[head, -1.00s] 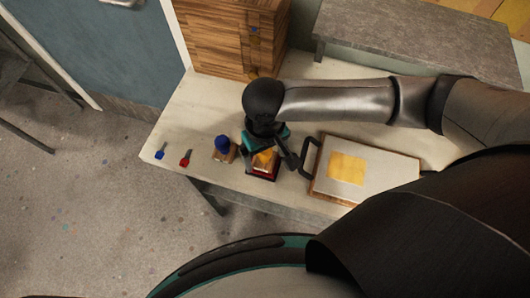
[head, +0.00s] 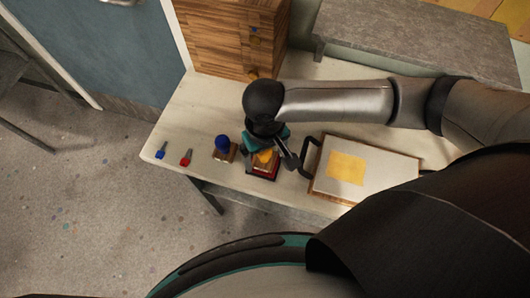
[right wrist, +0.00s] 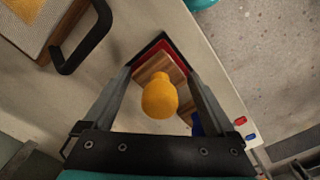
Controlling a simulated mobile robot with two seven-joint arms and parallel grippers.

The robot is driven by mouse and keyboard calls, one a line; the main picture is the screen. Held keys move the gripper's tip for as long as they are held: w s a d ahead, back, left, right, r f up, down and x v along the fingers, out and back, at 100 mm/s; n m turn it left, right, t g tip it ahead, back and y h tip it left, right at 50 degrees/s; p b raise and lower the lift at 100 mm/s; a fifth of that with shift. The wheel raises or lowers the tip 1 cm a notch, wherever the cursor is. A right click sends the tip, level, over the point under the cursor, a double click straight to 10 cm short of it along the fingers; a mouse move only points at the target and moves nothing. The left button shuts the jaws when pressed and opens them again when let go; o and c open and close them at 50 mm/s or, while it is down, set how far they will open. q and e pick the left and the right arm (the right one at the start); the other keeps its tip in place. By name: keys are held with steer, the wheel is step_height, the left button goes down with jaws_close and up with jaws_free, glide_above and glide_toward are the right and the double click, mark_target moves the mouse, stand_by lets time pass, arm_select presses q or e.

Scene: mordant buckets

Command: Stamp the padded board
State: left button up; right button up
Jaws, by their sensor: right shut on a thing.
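The stamp with a yellow knob (head: 265,157) and wooden base stands at the red ink pad (head: 262,178) in its dark tray; whether its underside touches the pad is hidden. My right gripper (right wrist: 160,88) is shut on this stamp, with a finger on either side of the yellow knob (right wrist: 159,98). The red pad (right wrist: 177,52) shows beyond the wooden base in the right wrist view. The padded board (head: 394,168), pale with a wooden edge, lies right of the pad and bears a yellow square (head: 346,168). My left gripper is not in view.
A stamp with a blue knob (head: 222,143) stands just left of the pad. A small blue item (head: 160,151) and a small red item (head: 186,157) lie farther left. A black handle (head: 309,157) sticks out from the board's left side. A wooden drawer cabinet (head: 225,40) stands behind.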

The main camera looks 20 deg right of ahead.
steer(key=shift+s+f+p, duration=0.1)
steer(key=shift+f+p, duration=0.1)
steer(key=shift+p, duration=0.2)
stand_by(1.4)
step_height(320, 180, up, 7)
steer(key=p, duration=0.9)
steer(key=shift+r, duration=0.2)
